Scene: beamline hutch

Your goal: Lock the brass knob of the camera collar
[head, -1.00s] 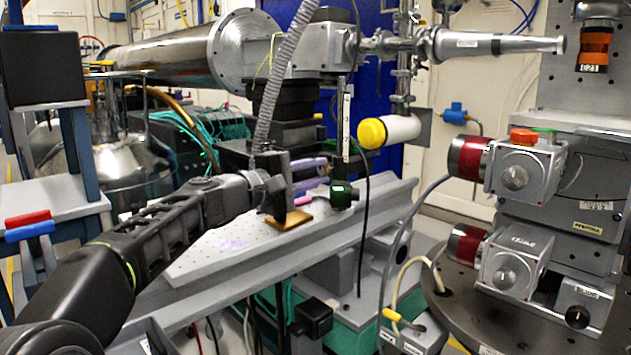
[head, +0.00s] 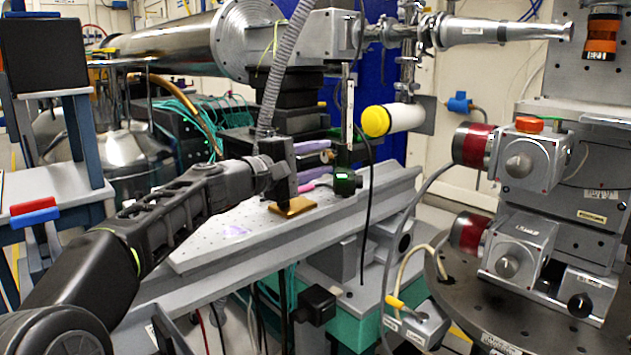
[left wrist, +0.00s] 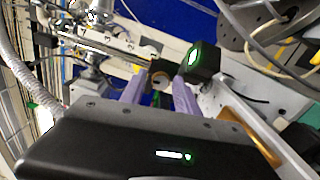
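The brass knob (head: 327,156) shows as a small round piece beside the upright post (head: 347,110), just above a dark green-black block with a green light (head: 345,183). My left gripper (head: 325,160) comes in from the left with its two lilac fingers apart, one above and one below the knob. In the left wrist view the brass knob (left wrist: 159,77) shows between the fingertips, with a dark part behind it. Gaps seem to remain beside it, so I see no firm hold. The lit block (left wrist: 201,60) sits just beyond the right finger. My right gripper is not in view.
A brass plate (head: 292,206) and a pink item lie on the perforated grey rail (head: 220,245) under my left gripper. A yellow-capped white cylinder (head: 395,120) is behind the post. Motor stages (head: 525,160) stand at right.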

